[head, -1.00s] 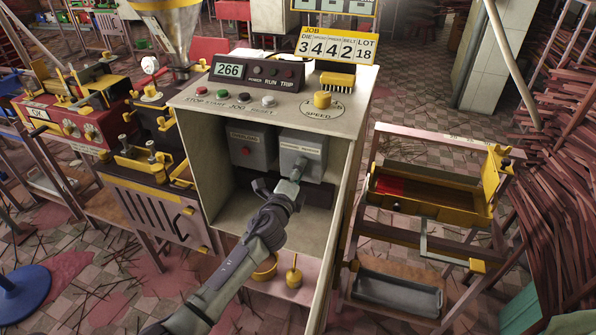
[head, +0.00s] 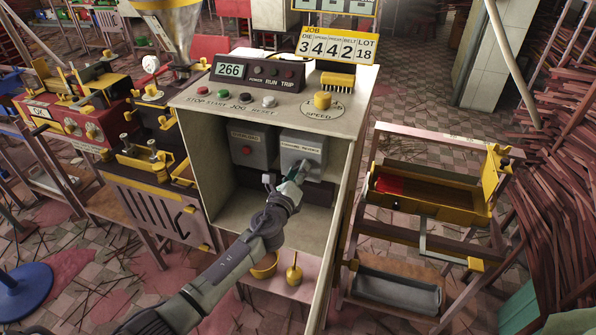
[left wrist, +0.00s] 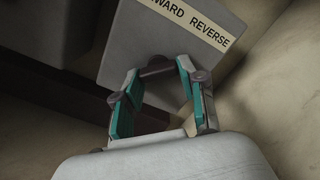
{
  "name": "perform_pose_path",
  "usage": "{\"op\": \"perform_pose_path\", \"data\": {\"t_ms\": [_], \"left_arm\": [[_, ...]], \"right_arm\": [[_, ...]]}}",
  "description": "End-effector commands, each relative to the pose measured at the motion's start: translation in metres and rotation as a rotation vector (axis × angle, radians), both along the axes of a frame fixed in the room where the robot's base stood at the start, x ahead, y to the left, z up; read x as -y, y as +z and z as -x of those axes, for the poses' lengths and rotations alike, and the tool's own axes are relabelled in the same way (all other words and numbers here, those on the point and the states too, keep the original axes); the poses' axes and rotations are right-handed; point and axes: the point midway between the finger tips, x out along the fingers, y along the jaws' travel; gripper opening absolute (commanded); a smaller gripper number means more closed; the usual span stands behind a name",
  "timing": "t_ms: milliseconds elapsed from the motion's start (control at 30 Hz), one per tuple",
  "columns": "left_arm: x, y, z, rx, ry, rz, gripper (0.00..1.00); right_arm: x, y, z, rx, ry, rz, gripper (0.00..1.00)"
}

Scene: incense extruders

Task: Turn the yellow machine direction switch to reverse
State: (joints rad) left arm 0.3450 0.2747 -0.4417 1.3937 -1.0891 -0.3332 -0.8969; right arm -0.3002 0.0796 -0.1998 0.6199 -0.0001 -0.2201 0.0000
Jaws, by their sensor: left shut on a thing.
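The grey direction switch box (head: 302,142) is mounted inside the open cream control cabinet (head: 222,189), on the right of the back wall. Its label ends in "WARD REVERSE" in the left wrist view (left wrist: 192,24). A dark knob (left wrist: 157,68) on the box front lies between the teal finger pads of my left gripper (left wrist: 158,98). The gripper (head: 300,168) is shut on this knob and reaches in from below. The gripper hides the knob in the head view, and its setting cannot be read clearly. My right gripper is not in view.
The cabinet top has coloured buttons and a yellow speed knob (head: 322,99). A yellow bowl (head: 264,266) and a yellow-handled item (head: 293,271) stand below on a pink shelf.

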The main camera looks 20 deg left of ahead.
Motion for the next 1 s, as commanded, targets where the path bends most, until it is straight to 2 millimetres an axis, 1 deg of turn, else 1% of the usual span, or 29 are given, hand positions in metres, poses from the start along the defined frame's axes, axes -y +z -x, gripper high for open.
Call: {"op": "perform_pose_path", "data": {"t_ms": [33,367,400,533,567,867,1000], "left_arm": [[0.0,-0.002,0.001,-0.003,-0.001,-0.006,0.07],[0.0,-0.003,0.001,-0.004,-0.001,-0.009,0.07],[0.0,-0.003,0.001,-0.004,-0.001,-0.009,0.43],[0.0,-0.002,0.001,-0.003,-0.001,-0.008,0.65],[0.0,-0.002,0.001,-0.003,-0.001,-0.008,0.67],[0.0,-0.001,0.001,0.0,-0.001,-0.007,0.67],[-0.001,-0.001,0.012,-0.001,0.0,-0.008,0.67]], "right_arm": [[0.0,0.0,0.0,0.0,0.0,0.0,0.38],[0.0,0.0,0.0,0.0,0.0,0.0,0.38],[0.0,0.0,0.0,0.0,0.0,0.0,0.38],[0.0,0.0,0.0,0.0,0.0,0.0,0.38],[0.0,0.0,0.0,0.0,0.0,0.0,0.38],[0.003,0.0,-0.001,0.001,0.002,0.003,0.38],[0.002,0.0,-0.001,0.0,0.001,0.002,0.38]]}}
